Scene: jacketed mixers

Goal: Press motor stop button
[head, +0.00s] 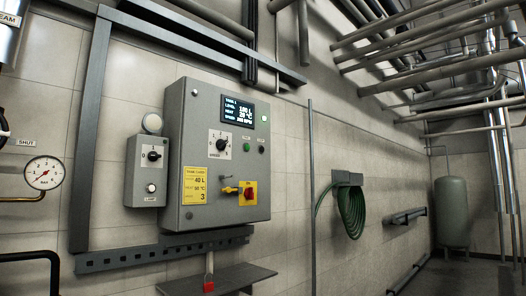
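A grey control panel (217,160) is mounted on the tiled wall. On its front, right of a rotary speed knob (220,144), are a green button (247,148) and a small dark button (262,149). The small labels above these two buttons are too small to read surely, so I cannot tell which is the motor stop button. Lower down, a red rotary switch (249,193) sits on a yellow plate, with a yellow piece on its left. A lit display (238,111) is at the top. Neither of my grippers is in view.
A smaller grey box (147,171) with a knob and a white button is left of the panel. A shelf (217,280) and red padlock (209,286) are below. A pressure gauge (44,173) is far left; a green hose (352,211) hangs right. Nothing blocks the panel's front.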

